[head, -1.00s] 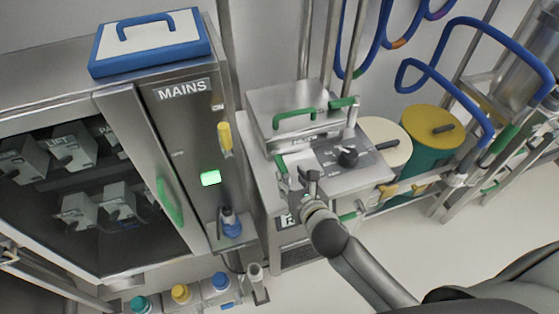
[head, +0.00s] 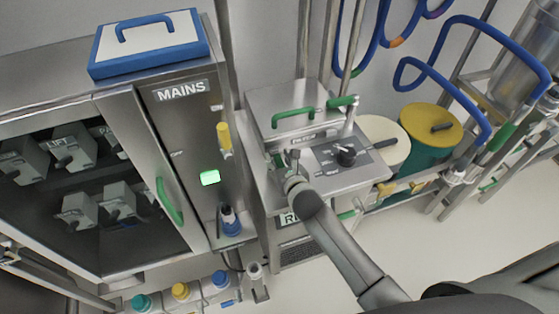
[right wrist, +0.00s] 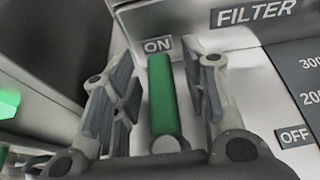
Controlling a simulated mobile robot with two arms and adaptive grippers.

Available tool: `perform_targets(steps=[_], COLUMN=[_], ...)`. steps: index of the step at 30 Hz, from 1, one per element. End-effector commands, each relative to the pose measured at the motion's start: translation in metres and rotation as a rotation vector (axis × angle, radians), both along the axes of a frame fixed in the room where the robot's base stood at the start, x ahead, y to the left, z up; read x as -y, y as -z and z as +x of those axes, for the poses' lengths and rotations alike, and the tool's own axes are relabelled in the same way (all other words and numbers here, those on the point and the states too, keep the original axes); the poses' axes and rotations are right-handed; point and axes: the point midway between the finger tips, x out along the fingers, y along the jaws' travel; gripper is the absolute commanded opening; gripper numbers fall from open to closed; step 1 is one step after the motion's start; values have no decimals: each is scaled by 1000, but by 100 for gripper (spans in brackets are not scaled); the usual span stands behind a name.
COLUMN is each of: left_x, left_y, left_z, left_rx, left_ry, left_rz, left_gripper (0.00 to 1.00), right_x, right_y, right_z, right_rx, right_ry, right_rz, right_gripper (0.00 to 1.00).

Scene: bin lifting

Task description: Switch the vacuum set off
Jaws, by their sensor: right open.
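The vacuum set (head: 262,190) is a steel box with a sloped top panel, in the middle of the head view. In the right wrist view, its green lever (right wrist: 164,105) points up toward the ON label (right wrist: 157,45). The OFF label (right wrist: 294,136) is at the lower right. My right gripper (right wrist: 160,85) is open, with one finger on each side of the lever and gaps visible. In the head view my right gripper (head: 285,160) is over the left part of the panel and mostly hides the lever. My left gripper is not in view.
A black dial (head: 345,156) is right of my gripper. A lid with a green handle (head: 293,117) is behind it. The MAINS cabinet (head: 187,135), with a lit green indicator (head: 210,178), stands to the left. Drums with cream and yellow lids (head: 430,122) stand to the right.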

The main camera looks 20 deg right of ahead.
Motion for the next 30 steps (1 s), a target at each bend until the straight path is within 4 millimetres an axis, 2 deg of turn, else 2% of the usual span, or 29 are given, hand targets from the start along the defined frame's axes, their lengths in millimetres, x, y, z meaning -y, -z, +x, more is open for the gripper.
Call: perform_targets(steps=[6,16,30], left_x=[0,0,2], left_y=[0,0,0], left_z=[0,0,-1], left_rx=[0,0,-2], left_ry=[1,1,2], left_rz=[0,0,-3], left_gripper=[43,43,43], right_x=[0,0,2], right_y=[0,0,0], right_z=[0,0,4], right_rx=[1,0,1], right_ry=[0,0,14], right_rz=[0,0,0], right_gripper=[41,0,0])
